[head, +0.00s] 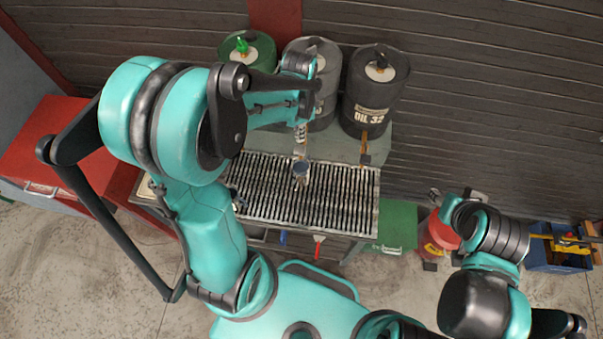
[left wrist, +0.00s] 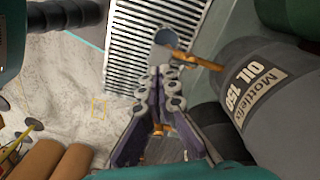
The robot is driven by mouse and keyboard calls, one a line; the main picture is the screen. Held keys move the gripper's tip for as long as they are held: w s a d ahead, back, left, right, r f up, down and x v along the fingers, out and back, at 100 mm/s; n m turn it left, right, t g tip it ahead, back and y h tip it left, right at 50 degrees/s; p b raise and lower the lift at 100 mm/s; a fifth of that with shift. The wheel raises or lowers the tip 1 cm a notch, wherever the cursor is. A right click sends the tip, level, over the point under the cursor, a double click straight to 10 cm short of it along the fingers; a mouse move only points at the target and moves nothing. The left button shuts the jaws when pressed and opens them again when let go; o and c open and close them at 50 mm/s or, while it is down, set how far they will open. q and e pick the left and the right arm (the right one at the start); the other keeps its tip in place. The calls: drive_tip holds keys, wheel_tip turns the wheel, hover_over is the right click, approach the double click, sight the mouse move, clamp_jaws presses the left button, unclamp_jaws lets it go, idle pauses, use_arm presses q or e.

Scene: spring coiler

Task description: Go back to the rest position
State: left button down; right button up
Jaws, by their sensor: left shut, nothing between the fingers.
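My left arm comes in from the left and bends over the drums at the back. My left gripper (head: 300,135) points down in front of the middle drum (head: 322,105). In the left wrist view its fingers (left wrist: 163,78) are together with nothing between them. A small round cup (head: 301,169) stands on the slatted grate (head: 345,200), under the middle drum's tap.
A green-topped drum (head: 238,50) and a dark "OIL 32" drum (head: 375,90) flank the middle one. A red cabinet (head: 45,150) stands left. A red can (head: 437,235) and a blue crate (head: 560,258) stand right. Bare floor shows at the lower left.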

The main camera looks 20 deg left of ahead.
idle(0.3)
use_arm(q)
drive_tip(key=s+d+f+n+t+b, duration=0.4)
drive_tip(key=f+b, duration=0.9)
drive_tip(key=b, duration=1.1)
drive_tip(key=s+n+t, duration=0.3)
drive_tip(key=s+n, duration=0.2)
drive_tip(key=shift+s, duration=0.35)
idle(0.6)
